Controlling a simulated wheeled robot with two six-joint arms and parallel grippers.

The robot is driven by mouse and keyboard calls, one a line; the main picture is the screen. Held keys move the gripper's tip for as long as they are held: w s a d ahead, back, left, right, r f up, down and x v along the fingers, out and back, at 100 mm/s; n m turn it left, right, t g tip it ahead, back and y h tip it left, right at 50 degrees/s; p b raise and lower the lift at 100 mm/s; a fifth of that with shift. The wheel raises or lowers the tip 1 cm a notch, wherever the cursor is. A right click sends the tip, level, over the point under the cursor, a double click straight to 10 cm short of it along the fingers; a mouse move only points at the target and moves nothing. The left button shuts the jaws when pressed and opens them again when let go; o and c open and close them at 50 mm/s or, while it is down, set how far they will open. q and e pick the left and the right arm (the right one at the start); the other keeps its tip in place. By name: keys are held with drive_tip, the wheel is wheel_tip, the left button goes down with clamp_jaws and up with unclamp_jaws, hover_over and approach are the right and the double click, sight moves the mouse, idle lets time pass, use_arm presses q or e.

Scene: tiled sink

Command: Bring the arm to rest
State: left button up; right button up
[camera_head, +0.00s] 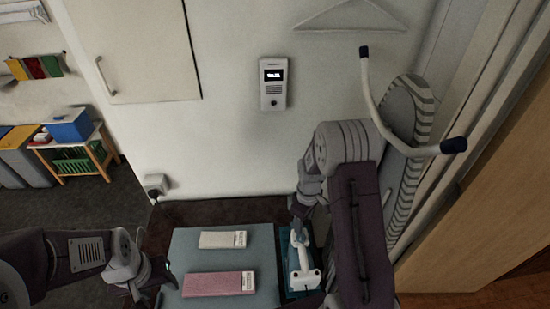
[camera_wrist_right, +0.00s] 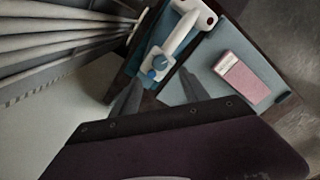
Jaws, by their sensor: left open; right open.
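My right gripper (camera_head: 297,222) hangs beside the wall over the far end of a blue tray (camera_head: 290,292). In the right wrist view its two fingers (camera_wrist_right: 158,90) are spread, with nothing held between them. A white handled tool (camera_head: 303,268) lies on the blue tray. It also shows beyond the fingers in the right wrist view (camera_wrist_right: 180,36), with blue knobs at its near end. My left gripper (camera_head: 148,285) is at the left edge of the grey-blue mat (camera_head: 258,240), partly cut off by the frame's bottom; it is open and I see nothing in it.
A white box (camera_head: 222,240) and a pink box (camera_head: 219,283) lie on the mat. A wooden shelf (camera_head: 104,145) stands at left on open floor.

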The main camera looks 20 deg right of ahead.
drive_tip(key=a+r+t+b, duration=0.2)
drive_tip(key=a+r+b, duration=0.1)
drive_tip(key=a+r, duration=0.25)
drive_tip(key=s+a+m+b, duration=0.1)
drive_tip(key=s+a+m, duration=0.1)
drive_tip(key=s+m, duration=0.5)
drive_tip(key=s, duration=0.5)
drive_tip(key=shift+s+a+r+g, duration=0.15)
drive_tip(key=shift+s+r+g, duration=0.15)
drive_tip(key=shift+g, duration=0.1)
drive_tip(key=shift+s, duration=0.15)
